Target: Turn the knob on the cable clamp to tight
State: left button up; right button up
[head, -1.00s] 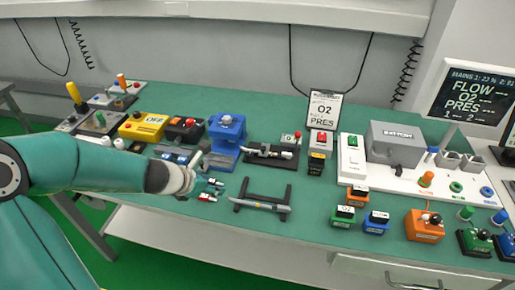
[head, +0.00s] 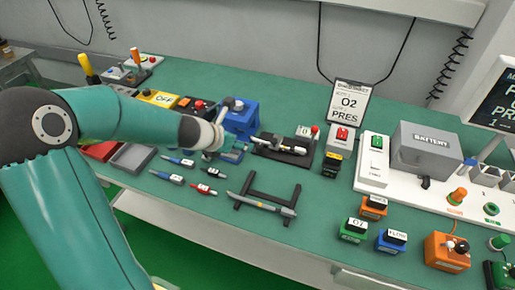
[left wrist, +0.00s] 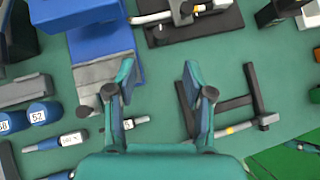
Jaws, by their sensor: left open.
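The knob's setting is too small to read. In the left wrist view the blue device (left wrist: 103,42) is at upper left, with a grey part at its front. My left gripper (head: 237,150) hovers just in front of it and partly hides its lower part. In the left wrist view its fingers (left wrist: 158,85) are apart, with bare green bench between them. My right gripper is not in view.
A black stand (head: 272,194) bearing a grey tool is right of my gripper. A black fixture (head: 285,150) with a red button stands behind it. Several blue and red pens (head: 166,176) lie at left.

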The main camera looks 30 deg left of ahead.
aim_at(258, 146)
pick_arm(q)
jog(key=b+x, duration=0.3)
jog(key=x, duration=0.7)
jog(key=shift+d+f, duration=0.1)
jog(key=shift+f, duration=0.1)
jog(key=shift+w+f+b, duration=0.3)
jog(key=shift+w+f, duration=0.1)
jog(key=shift+w, duration=0.15)
grip_shut()
jog(key=m+h+p, duration=0.1)
jog(key=p, duration=0.1)
jog(key=m+p, duration=0.1)
jog(key=p, duration=0.2)
jog(key=shift+r+h, duration=0.35)
jog(key=shift+h, duration=0.05)
jog(key=shift+f+m+p, duration=0.1)
jog(key=shift+m+p, duration=0.3)
jog(key=shift+f+g+h, duration=0.2)
jog(key=shift+g+h, duration=0.1)
